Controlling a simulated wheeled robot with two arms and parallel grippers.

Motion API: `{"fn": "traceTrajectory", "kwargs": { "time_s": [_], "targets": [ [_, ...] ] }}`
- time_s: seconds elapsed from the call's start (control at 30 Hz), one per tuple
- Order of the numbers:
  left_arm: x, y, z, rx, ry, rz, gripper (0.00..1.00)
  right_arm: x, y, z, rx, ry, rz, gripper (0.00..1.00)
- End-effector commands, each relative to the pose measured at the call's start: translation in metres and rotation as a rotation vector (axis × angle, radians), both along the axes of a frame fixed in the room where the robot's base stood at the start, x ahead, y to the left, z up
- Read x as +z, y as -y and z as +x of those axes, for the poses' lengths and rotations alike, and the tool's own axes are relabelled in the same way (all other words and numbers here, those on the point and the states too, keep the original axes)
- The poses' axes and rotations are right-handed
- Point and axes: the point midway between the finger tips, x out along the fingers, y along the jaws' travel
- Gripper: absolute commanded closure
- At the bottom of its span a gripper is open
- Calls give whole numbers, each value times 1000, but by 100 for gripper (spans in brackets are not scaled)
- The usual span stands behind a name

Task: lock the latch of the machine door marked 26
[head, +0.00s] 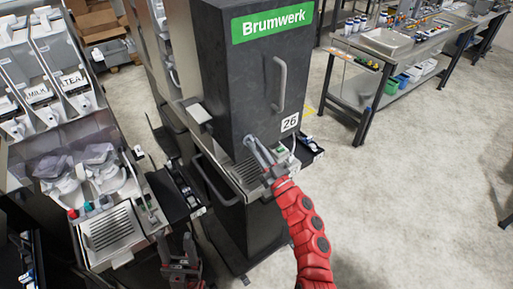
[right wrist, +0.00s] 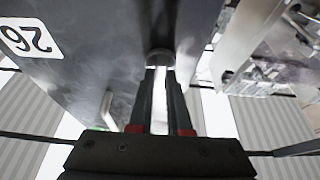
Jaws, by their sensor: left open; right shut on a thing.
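The dark grey machine door (head: 240,85) carries a white label 26 (head: 290,122), a green Brumwerk sign and a curved grey handle (head: 279,84). The label also shows upside down in the right wrist view (right wrist: 27,38). The latch (right wrist: 160,57) is a small grey piece low on the door, left of the label in the head view (head: 248,140). My right gripper (head: 256,150) is shut on the latch; its fingertips (right wrist: 160,72) partly hide it, and its turn is hard to tell. My left gripper (head: 181,265) is open and empty, low beside the left machine.
A drip tray (head: 247,173) juts out below the door, close to my right gripper. A dispenser with MILK and TEA labels (head: 55,90) stands at left. A workbench (head: 400,55) stands at the back right. The floor at right is clear.

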Motion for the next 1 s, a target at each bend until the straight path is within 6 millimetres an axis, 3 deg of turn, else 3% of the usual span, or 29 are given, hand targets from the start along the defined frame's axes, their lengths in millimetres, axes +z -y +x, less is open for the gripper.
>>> {"fn": "traceTrajectory", "kwargs": {
  "time_s": [0.47,1.0],
  "targets": [
    [-2,0,0,0,0,0,48,-1,0,0,1,41,-61,100],
    [-17,0,0,0,0,0,48,-1,0,1,-5,307,-431,100]
  ]
}}
